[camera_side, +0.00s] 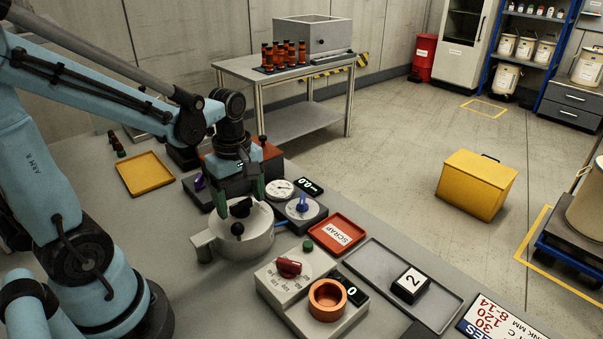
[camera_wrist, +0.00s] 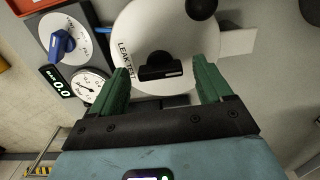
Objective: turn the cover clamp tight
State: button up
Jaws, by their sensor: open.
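The cover clamp (camera_wrist: 160,67) is a black knob with a bar grip on the pale round cover (camera_wrist: 145,25), which is lettered LEAK TEST. In the side view the cover lies on a light grey pot (camera_side: 243,243) with a handle block at its left. A black ball (camera_side: 237,229) also stands on the cover and shows in the wrist view (camera_wrist: 201,8). My gripper (camera_wrist: 163,72) has green fingers and is open. Its fingers are on either side of the clamp, with a gap at each side. In the side view my gripper (camera_side: 240,197) is over the cover's far part and partly hides the clamp.
A box with a blue valve knob (camera_side: 302,203) and a round gauge (camera_side: 280,189) stands right of the pot, beside a display reading 0.0. A red SCRAP tray (camera_side: 338,233) is further right. A grey box with a red knob (camera_side: 289,267) stands in front.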

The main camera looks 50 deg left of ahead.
jog(key=shift+c, duration=0.3)
jog(key=c, duration=1)
jog(key=m, duration=0.4)
jog(key=shift+m, duration=0.4)
jog(key=m, duration=0.4)
jog(key=shift+m, duration=0.3)
jog(key=m, duration=0.4)
jog(key=shift+m, duration=2.3)
